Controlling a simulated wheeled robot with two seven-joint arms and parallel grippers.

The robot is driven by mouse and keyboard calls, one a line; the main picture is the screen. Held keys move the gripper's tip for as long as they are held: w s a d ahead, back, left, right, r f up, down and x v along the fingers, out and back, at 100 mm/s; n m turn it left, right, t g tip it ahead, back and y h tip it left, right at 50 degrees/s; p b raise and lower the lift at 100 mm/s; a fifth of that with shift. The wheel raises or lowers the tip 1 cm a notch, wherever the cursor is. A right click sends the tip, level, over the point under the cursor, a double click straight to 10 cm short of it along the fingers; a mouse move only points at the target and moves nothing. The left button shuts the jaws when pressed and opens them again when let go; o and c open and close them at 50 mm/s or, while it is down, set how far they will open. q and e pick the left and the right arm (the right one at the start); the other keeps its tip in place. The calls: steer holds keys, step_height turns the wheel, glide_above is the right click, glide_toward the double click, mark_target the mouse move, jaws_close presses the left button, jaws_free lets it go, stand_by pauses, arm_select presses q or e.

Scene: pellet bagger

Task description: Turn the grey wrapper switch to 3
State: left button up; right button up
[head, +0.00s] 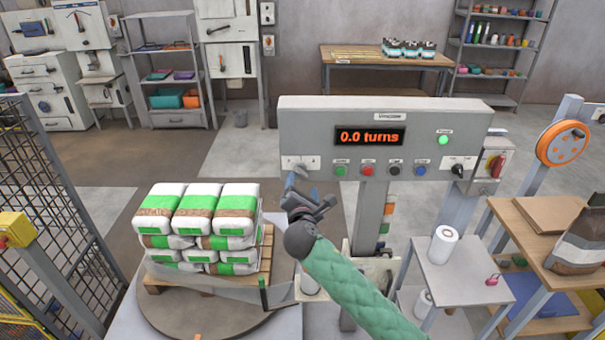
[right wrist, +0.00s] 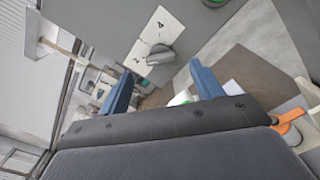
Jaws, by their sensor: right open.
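The grey wrapper switch (right wrist: 160,53) is a grey knob on a white label plate (right wrist: 143,36) with small dark marks. In the head view, the white plate (head: 311,161) sits at the lower left of the grey control panel (head: 312,128). My right gripper (head: 298,180) is just below and in front of that plate. In the right wrist view its blue fingers (right wrist: 158,76) are open, with the knob ahead of the gap, apart from both. My left gripper is not in view.
The panel carries a red "0.0 turns" display (head: 369,136), a row of coloured buttons (head: 394,171) and a black switch (head: 457,170). A pallet of green-white bags (head: 200,225) stands on a turntable (head: 200,318) at left. A small table (head: 465,270) stands right.

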mark_target(302, 173)
steer(key=w+p, duration=0.1)
steer(key=w, duration=0.3)
steer(key=shift+w+r+p, duration=0.1)
steer(key=shift+w+p, duration=0.25)
steer(key=shift+p, duration=0.05)
steer(key=shift+w, duration=0.75)
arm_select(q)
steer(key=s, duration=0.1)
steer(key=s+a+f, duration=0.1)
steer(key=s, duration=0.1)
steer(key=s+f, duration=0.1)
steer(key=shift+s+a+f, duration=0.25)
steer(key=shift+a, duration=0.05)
arm_select(e)
steer(key=c, duration=1)
